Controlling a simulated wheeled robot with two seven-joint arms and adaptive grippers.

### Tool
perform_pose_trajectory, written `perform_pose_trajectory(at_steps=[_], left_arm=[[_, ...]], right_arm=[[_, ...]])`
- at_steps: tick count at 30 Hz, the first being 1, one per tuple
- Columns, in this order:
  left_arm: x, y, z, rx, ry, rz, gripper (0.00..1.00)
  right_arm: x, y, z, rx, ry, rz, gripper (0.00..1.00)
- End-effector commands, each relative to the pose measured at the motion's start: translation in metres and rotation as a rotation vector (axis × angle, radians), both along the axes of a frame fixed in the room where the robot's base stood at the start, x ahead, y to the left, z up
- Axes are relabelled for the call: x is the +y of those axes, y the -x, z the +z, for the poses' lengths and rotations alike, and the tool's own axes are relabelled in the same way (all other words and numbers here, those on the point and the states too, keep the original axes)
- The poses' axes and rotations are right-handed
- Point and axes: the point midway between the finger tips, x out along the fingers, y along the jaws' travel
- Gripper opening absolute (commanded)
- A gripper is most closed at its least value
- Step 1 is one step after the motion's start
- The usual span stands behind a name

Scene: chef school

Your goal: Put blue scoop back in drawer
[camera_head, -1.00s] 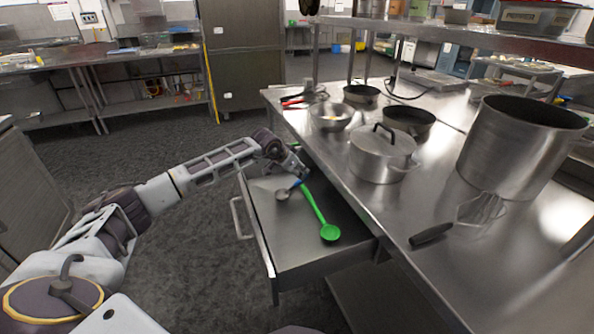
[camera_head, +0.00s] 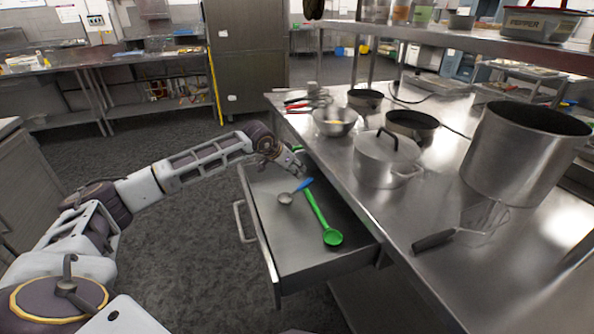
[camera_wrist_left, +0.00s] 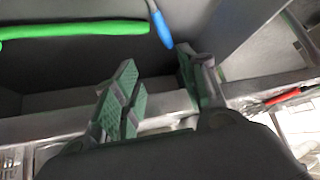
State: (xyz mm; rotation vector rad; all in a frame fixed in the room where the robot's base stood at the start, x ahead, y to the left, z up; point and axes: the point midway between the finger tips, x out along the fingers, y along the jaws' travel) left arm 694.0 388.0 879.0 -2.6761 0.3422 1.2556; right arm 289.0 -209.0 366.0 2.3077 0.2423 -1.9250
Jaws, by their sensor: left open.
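The blue scoop (camera_head: 304,184) lies inside the open drawer (camera_head: 287,241), its metal bowl toward the left and its blue handle across the green spoon's handle. My left gripper (camera_head: 300,170) is at the drawer's far end, just beyond the blue handle. In the left wrist view the gripper (camera_wrist_left: 160,88) is open, with nothing between its fingers. The tip of the blue handle (camera_wrist_left: 161,28) shows ahead of the fingers, apart from them; the scoop's bowl is outside that view. My right gripper is not in view.
A green spoon (camera_head: 318,214) lies in the drawer. The steel counter (camera_head: 395,283) above holds a lidded pot (camera_head: 383,165), a large pot (camera_head: 520,160), a whisk (camera_head: 440,240), a bowl (camera_head: 335,121) and red-handled utensils (camera_head: 303,105). The drawer's front half is mostly clear.

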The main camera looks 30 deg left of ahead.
Motion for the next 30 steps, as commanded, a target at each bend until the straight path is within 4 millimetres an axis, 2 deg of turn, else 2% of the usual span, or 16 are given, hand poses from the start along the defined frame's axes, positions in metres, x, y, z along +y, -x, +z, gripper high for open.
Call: perform_pose_trajectory(at_steps=[15,30], left_arm=[[0.008,0.033,0.041,0.0,-0.001,0.001,0.42],[0.008,0.038,0.047,0.0,0.001,0.0,0.42]], right_arm=[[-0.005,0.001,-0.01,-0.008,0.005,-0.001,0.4],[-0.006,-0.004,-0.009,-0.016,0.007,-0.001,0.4]])
